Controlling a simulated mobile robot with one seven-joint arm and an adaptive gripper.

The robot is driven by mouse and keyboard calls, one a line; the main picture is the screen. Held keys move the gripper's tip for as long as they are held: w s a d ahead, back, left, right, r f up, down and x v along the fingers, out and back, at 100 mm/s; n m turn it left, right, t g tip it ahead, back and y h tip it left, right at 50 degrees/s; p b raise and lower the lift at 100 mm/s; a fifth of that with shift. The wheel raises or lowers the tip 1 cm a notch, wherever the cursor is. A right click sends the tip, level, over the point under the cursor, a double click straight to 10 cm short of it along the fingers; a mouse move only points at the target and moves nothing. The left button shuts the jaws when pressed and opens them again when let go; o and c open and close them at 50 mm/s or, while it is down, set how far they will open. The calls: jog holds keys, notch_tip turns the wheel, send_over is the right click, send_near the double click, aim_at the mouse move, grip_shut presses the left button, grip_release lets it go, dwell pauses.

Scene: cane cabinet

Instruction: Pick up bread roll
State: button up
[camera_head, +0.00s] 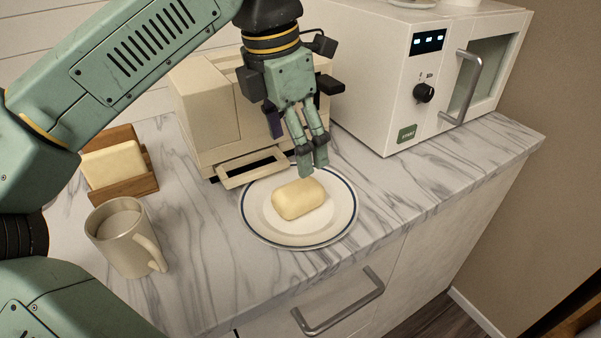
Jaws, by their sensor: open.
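The bread roll (299,198) is a pale yellow, rounded block. It lies on a white plate (268,230) with a dark blue rim, near the front edge of the counter. My gripper (313,170) is open and points down just behind and above the roll, with its fingertips near the roll's back edge. From this view I cannot tell whether the fingers touch the roll. Nothing is seen between the fingers.
A cream toaster-like appliance (205,110) stands behind the plate, partly hidden by my arm. A white microwave (400,90) stands at the right. A mug (124,240) and a wooden holder (138,187) with a pale block (112,163) are at the left. Marble counter right of the plate is clear.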

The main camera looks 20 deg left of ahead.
aim_at(298, 188)
jog(key=shift+a+f, duration=0.25)
jog(key=shift+f, duration=0.1)
jog(key=f+b, duration=0.2)
jog(key=f, duration=0.1)
jog(key=f+b, duration=0.1)
jog(key=b, duration=0.1)
jog(key=shift+w+d+f, duration=0.2)
jog(key=shift+d+f, duration=0.1)
jog(key=shift+f, duration=0.05)
jog(key=shift+w+d+f+b, duration=0.1)
jog(key=shift+w+f+b, duration=0.1)
jog(key=shift+f+b, duration=1)
jog(key=shift+w+d+f+b, duration=0.1)
jog(key=shift+w+f+b, duration=0.1)
jog(key=shift+f+b, duration=0.9)
jog(key=shift+f, duration=0.6)
jog(key=shift+c, duration=0.5)
jog(key=c, duration=1.1)
jog(key=shift+r, duration=0.15)
jog(key=shift+c, duration=0.2)
